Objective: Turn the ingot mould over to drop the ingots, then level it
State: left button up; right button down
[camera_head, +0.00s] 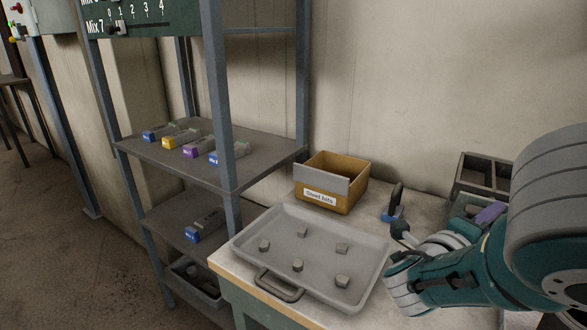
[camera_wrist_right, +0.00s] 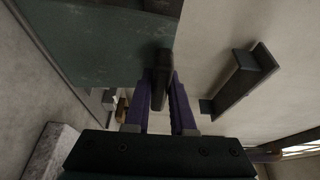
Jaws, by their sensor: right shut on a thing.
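My right gripper (camera_head: 490,214) is behind my own arm at the right of the head view, with one purple finger showing. In the right wrist view the purple fingers (camera_wrist_right: 160,108) are shut on a dark bar-like handle (camera_wrist_right: 159,76); what it belongs to is partly hidden, so I cannot tell if it is the ingot mould's. A wide grey tray (camera_head: 252,241) with a front handle lies on the bench. Several small grey ingot-like lumps lie apart in it, one near its front right (camera_head: 342,281). My left gripper is not in view.
A yellow-brown labelled box (camera_head: 347,203) stands behind the tray. A dark divided box (camera_head: 487,160) is at the back right. An upright dark handle with a blue part (camera_head: 389,215) stands between. A metal shelf (camera_head: 150,148) with several coloured blocks is at left.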

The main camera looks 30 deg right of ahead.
jog(key=c, duration=0.8)
grip_release()
jog(key=shift+o, duration=0.2)
jog(key=a+p, duration=0.1)
jog(key=a, duration=0.9)
